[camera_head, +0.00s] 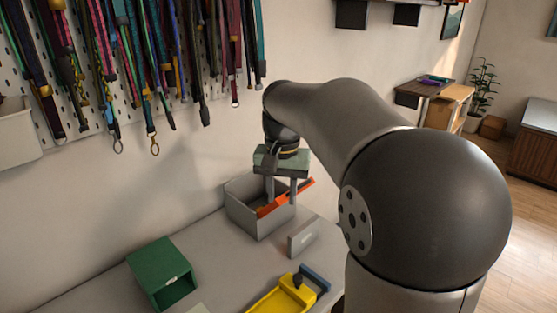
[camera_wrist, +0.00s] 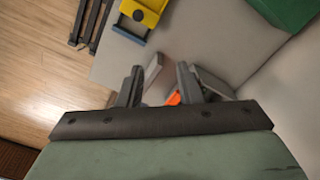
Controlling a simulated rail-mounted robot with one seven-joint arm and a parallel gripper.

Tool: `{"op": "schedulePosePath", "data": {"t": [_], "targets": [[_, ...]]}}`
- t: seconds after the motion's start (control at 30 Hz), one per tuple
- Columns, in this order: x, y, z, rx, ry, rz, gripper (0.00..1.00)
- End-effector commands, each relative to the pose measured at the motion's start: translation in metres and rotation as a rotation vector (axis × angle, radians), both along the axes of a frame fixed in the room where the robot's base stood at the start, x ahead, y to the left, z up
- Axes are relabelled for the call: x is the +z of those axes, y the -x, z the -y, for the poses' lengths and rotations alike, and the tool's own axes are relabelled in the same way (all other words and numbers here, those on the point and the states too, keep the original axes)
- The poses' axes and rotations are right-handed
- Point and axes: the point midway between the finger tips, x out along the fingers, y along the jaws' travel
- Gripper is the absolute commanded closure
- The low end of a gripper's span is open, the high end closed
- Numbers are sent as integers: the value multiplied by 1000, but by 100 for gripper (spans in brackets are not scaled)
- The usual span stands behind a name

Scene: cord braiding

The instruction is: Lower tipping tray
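An orange tray (camera_head: 305,187) sits tilted at the grey bin (camera_head: 245,215), its right end higher and its lower part within the bin's opening. My gripper (camera_head: 281,200) points down over the bin, with its two fingers spaced apart around part of the orange tray. In the wrist view, a small strip of orange (camera_wrist: 174,98) shows between the fingers of my gripper (camera_wrist: 160,72), nearer the right one. The gripper body hides the rest, and I cannot tell whether the fingers press on the tray.
A small grey upright block (camera_head: 303,238) stands right of the bin. A yellow tray (camera_head: 275,298) with a blue end lies in front, and a green open box (camera_head: 162,273) is at left. Cords (camera_head: 130,60) hang on the pegboard behind.

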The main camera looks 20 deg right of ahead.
Motion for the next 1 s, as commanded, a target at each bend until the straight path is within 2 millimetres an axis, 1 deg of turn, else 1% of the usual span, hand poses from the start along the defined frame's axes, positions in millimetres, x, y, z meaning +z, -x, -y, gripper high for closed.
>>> {"op": "schedulePosePath", "data": {"t": [0.03, 0.1, 0.2, 0.3, 0.33, 0.4, 0.5, 0.63, 0.73, 0.87, 1.0], "targets": [[20, -29, 16, -78, -1, -2, 68], [42, -61, 37, -191, 0, -4, 68], [65, -96, 66, -339, -1, -10, 68], [81, -118, 91, -459, -1, -13, 68], [84, -123, 97, -489, -1, -14, 68], [89, -131, 108, -545, -1, -16, 68], [94, -137, 118, -597, -1, -16, 68], [89, -139, 122, -620, -1, -19, 68], [76, -139, 122, -621, -1, -19, 68], [51, -138, 121, -620, -2, -20, 68], [21, -138, 121, -619, -2, -20, 68]]}}
